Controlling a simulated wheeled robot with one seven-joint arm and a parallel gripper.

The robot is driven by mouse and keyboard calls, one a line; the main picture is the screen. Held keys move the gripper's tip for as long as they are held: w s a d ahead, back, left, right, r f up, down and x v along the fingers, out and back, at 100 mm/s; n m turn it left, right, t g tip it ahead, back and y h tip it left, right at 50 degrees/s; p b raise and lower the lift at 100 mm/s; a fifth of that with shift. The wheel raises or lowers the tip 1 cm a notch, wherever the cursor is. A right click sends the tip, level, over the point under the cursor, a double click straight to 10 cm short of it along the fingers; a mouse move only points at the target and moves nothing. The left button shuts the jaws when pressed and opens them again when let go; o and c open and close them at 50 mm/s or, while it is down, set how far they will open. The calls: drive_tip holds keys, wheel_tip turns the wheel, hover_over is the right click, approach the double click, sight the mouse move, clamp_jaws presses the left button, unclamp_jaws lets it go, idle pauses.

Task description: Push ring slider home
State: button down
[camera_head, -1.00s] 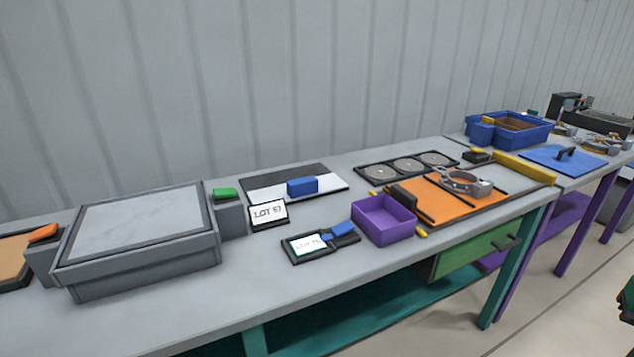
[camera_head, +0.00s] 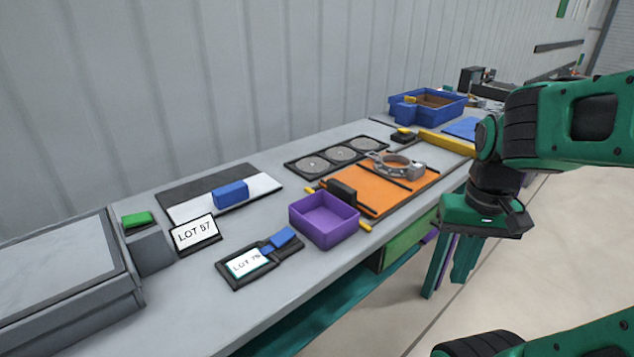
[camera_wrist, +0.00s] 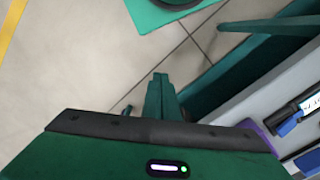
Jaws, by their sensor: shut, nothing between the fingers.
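An orange board (camera_head: 375,187) with dark rails lies on the grey workbench. A metal ring with a grey block (camera_head: 415,168) sits on it toward its far right end, apart from a black upright block (camera_head: 342,191) at the near left end. My gripper (camera_head: 463,280) hangs to the right of the bench's front edge, away from the ring and pointing down. Its green fingers also show in the wrist view (camera_wrist: 160,78), shut together and empty over the floor. The ring is not in the wrist view.
A purple bin (camera_head: 324,220) stands just left of the orange board. A black tray with several discs (camera_head: 340,153) lies behind it, and a yellow bar (camera_head: 445,143) beyond its right end. A green drawer (camera_head: 405,242) is under the bench edge.

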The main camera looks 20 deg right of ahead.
drive_tip(key=w+a+r+n+t+h, duration=0.1)
drive_tip(key=w+a+n, duration=0.1)
drive_tip(key=w, duration=0.8)
drive_tip(key=w+a+n+t+h, duration=0.1)
drive_tip(key=w+a+n, duration=0.1)
drive_tip(key=w, duration=0.8)
drive_tip(key=w+a+r+n+t+h, duration=0.1)
drive_tip(key=w+a+n+t, duration=0.1)
drive_tip(key=w, duration=0.8)
drive_tip(key=shift+w+a+r+n+h, duration=0.15)
drive_tip(key=shift+a+r+n+h, duration=0.2)
drive_tip(key=shift+a, duration=0.15)
drive_tip(key=w+a+n+t, duration=0.2)
drive_tip(key=w+a, duration=0.7)
drive_tip(key=shift+a+t, duration=0.15)
drive_tip(key=shift+t, duration=0.15)
drive_tip(key=shift+w+f+n, duration=0.1)
drive_tip(key=shift+n, duration=0.15)
